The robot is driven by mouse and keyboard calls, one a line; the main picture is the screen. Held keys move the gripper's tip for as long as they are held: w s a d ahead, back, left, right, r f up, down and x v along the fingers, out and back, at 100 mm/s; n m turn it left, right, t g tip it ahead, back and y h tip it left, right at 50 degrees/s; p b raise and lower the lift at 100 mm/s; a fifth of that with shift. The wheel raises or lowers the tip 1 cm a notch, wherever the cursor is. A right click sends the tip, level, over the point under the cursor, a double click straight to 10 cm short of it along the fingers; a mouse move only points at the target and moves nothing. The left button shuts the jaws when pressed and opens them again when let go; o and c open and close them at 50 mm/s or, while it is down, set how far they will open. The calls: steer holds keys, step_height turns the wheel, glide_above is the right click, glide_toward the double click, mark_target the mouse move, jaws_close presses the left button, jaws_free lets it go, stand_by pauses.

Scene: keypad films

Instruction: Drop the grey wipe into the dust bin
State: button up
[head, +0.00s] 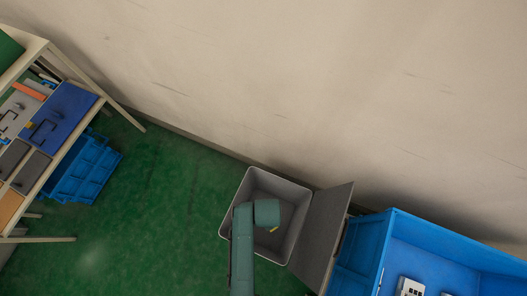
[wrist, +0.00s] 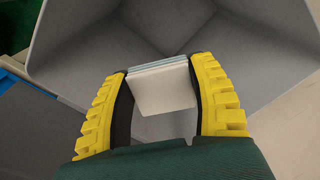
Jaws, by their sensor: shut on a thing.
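The dust bin (head: 291,197) is a grey open-topped box on the green floor against the wall, with its lid (head: 322,236) swung open to the right. In the wrist view the grey bin's inner walls (wrist: 235,50) fill most of the picture. My gripper (wrist: 162,82), with yellow-backed fingers, is shut on the wipe (wrist: 163,90), a pale grey, folded flat piece. In the head view my green arm reaches over the bin and hides part of its opening; only a bit of yellow finger (head: 273,229) shows, and the wipe is hidden there.
A large blue container (head: 361,250) with white devices (head: 410,287) inside stands right of the bin. At the left is a shelf with a blue case (head: 63,113), and blue crates (head: 82,170) sit on the floor. The floor between is clear.

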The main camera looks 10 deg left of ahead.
step_height(320, 180, down, 3)
steer(key=shift+r+b, duration=0.1)
steer(key=shift+b, duration=0.85)
steer(key=shift+r, duration=0.1)
steer(key=o, duration=1.2)
step_height(320, 180, up, 12)
steer(key=shift+r, duration=0.1)
